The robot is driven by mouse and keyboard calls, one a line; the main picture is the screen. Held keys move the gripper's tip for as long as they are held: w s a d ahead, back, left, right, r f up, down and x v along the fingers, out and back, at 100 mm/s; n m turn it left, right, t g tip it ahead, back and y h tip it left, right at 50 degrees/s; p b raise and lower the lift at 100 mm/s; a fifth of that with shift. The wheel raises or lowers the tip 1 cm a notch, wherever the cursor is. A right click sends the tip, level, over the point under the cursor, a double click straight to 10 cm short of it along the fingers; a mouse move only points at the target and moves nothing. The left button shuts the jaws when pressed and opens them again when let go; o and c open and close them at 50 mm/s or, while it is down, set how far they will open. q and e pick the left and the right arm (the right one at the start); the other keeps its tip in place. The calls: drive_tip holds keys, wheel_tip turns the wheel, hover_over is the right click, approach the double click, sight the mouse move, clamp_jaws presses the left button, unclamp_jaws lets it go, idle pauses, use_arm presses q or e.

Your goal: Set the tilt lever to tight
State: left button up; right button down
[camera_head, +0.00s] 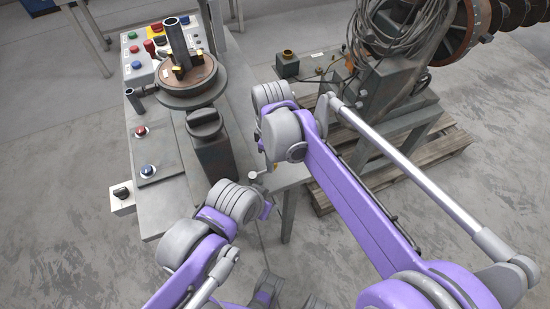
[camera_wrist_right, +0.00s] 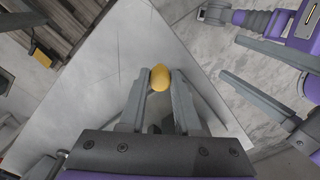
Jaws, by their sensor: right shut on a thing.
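A small yellow rounded knob (camera_wrist_right: 160,78) sits between the fingertips of my right gripper (camera_wrist_right: 160,82) in the right wrist view. The fingers are shut on it, and its stem is mostly hidden. In the head view my right gripper (camera_head: 266,168) is at the right edge of the bench, beside the grey positioner column (camera_head: 213,150); the lever there is small and largely covered. No tight mark is readable. My left gripper shows at the upper right of the right wrist view (camera_wrist_right: 231,58), its two grey fingers apart and empty. In the head view it is mostly hidden behind its wrist.
The round positioner table (camera_head: 168,98) carries a dark upright tube (camera_head: 177,42). A button panel (camera_head: 138,62) stands behind it on the grey bench (camera_head: 110,150). Auger machinery (camera_head: 400,95) on a wooden pallet (camera_head: 440,150) is at the right. Open floor lies left.

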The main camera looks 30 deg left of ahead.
drive_tip(key=c, duration=0.6)
unclamp_jaws()
wheel_tip(320, 180, up, 11)
drive_tip(key=shift+p, duration=0.45)
drive_tip(key=shift+d+f, duration=0.1)
drive_tip(key=w+d+m+t+p, duration=0.15)
drive_tip(key=d+m, duration=0.45)
drive_tip(key=d, duration=0.8)
drive_tip(key=s+d+f+m+t+p, duration=0.1)
drive_tip(key=s+d+f+m, duration=0.1)
drive_tip(key=d, duration=0.6)
drive_tip(key=s+d+f+m+t+p, duration=0.1)
drive_tip(key=s+d+f+m, duration=0.1)
drive_tip(key=s+d+m, duration=0.3)
drive_tip(key=s+d+f+m+t+p, duration=0.1)
drive_tip(key=s+d+f+m+t, duration=0.1)
drive_tip(key=d+m, duration=0.4)
drive_tip(key=s+d+f, duration=0.1)
drive_tip(key=d, duration=0.4)
drive_tip(key=shift+s+d, duration=0.3)
drive_tip(key=shift+s, duration=0.1)
